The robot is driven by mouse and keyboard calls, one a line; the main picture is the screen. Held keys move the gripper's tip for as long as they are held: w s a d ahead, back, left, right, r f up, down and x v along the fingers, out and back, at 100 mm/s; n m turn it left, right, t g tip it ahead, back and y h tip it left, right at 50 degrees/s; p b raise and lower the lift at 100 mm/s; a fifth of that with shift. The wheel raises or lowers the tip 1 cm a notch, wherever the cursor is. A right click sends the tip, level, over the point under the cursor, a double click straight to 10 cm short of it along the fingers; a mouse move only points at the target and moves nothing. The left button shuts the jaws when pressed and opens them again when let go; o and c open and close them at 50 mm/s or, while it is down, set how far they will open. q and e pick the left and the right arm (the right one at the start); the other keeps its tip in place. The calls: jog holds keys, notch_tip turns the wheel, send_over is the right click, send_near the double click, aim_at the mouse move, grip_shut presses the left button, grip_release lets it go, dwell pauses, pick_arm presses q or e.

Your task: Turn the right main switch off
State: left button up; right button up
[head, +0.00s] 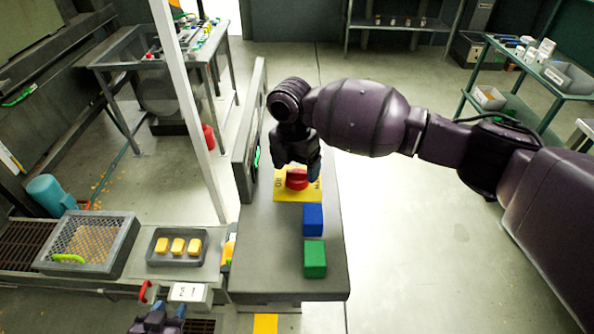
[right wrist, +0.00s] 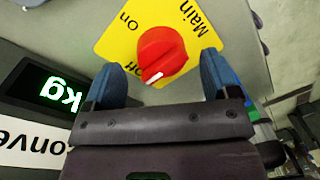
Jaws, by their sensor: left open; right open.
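The main switch is a red round knob (right wrist: 162,50) on a yellow plate (right wrist: 112,42) marked "Main", "On" and a partly hidden "Off". The knob's white mark points toward the gripper side, close to the "Off" lettering. In the head view the red knob (head: 297,180) sits on the grey bench. My right gripper (head: 298,166) is directly over it. In the right wrist view my right gripper (right wrist: 160,64) is open, one blue finger on each side of the knob. I cannot tell whether they touch it. My left gripper (head: 158,318) is open and empty at the bottom edge.
A blue button block (head: 313,219) and a green one (head: 315,258) stand on the grey bench (head: 267,255). An upright panel (head: 248,130) edges its left side; the wrist view shows a "kg" display (right wrist: 62,95). A tray (head: 160,261) with yellow blocks lies left.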

notch_tip(320, 180, up, 9)
jog(key=shift+w+a, duration=0.2)
jog(key=shift+a, duration=0.05)
jog(key=shift+f, duration=0.1)
dwell(0.4)
